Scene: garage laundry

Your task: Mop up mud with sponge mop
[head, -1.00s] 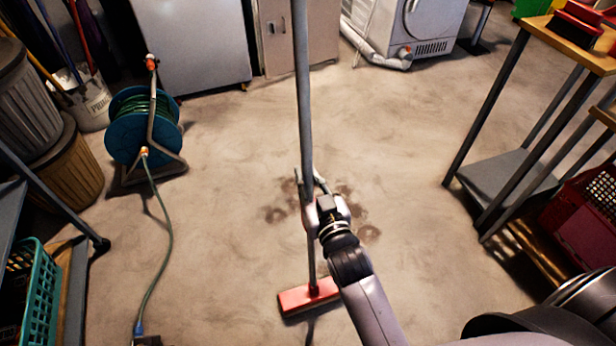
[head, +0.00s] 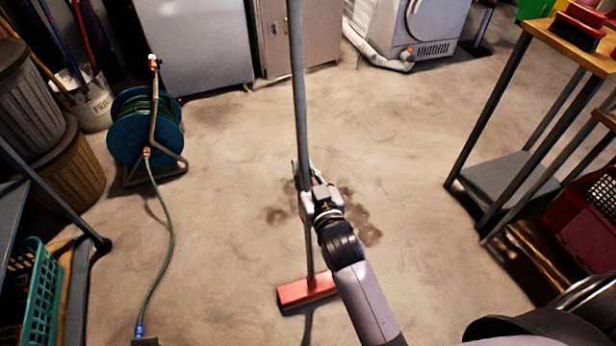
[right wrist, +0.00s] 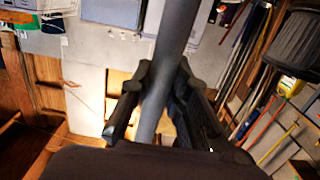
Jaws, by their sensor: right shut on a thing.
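The sponge mop has a long grey handle (head: 298,90) and a red head (head: 306,291). The handle stands nearly upright, and the head is low, at or near the floor; exact contact is hard to tell. My right gripper (head: 307,184) is shut around the handle. The right wrist view shows the handle (right wrist: 168,70) between the two fingers. The brown mud patches (head: 362,230) lie on the concrete floor behind and beside my gripper, farther away than the mop head. My gripper and the handle hide part of them. My left gripper is not in view.
A blue hose reel (head: 145,125) stands at the left, its green hose (head: 168,240) running forward over the floor. A teal crate (head: 40,295) is at the lower left. A metal-legged table (head: 490,100) stands at the right. The floor around the mud is clear.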

